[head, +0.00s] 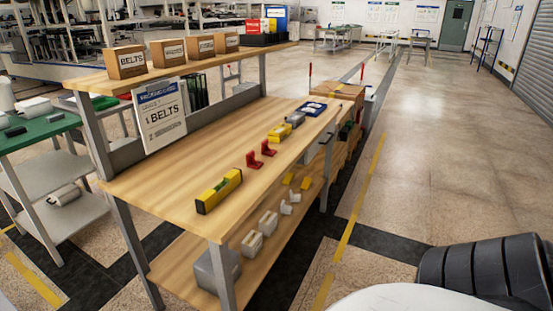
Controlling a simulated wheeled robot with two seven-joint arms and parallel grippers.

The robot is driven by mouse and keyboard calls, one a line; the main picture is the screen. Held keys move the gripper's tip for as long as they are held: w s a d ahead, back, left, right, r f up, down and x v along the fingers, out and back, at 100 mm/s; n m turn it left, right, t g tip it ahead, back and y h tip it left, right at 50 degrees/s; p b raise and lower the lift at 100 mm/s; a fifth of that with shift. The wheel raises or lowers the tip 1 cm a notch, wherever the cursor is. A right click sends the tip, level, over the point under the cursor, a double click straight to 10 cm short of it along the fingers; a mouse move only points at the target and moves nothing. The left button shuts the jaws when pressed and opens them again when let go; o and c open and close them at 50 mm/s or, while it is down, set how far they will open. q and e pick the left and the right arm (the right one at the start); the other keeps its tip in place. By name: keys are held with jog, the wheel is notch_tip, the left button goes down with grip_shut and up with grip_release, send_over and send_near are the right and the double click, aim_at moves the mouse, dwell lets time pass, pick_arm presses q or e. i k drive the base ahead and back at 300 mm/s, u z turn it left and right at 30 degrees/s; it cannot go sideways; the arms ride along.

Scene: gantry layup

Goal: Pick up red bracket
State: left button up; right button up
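Two small red brackets stand close together on the wooden workbench top (160,183), near the middle of its length. One red bracket (254,160) is nearer and to the left. The other red bracket (267,148) is just behind it to the right. Neither of my grippers shows in the head view. A dark ribbed part and a white surface of my own body fill the lower right corner.
A yellow level (219,191) lies nearer on the bench. Yellow and grey items (279,132) and a blue-white box (312,108) lie farther back. Cardboard boxes (125,62) line the upper shelf; a sign (160,115) hangs below. The floor (450,170) right of the bench is clear.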

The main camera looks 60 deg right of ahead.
aim_at(257, 165)
jog(key=z, duration=1.7)
jog(key=i, duration=0.9)
jog(key=u, duration=0.45)
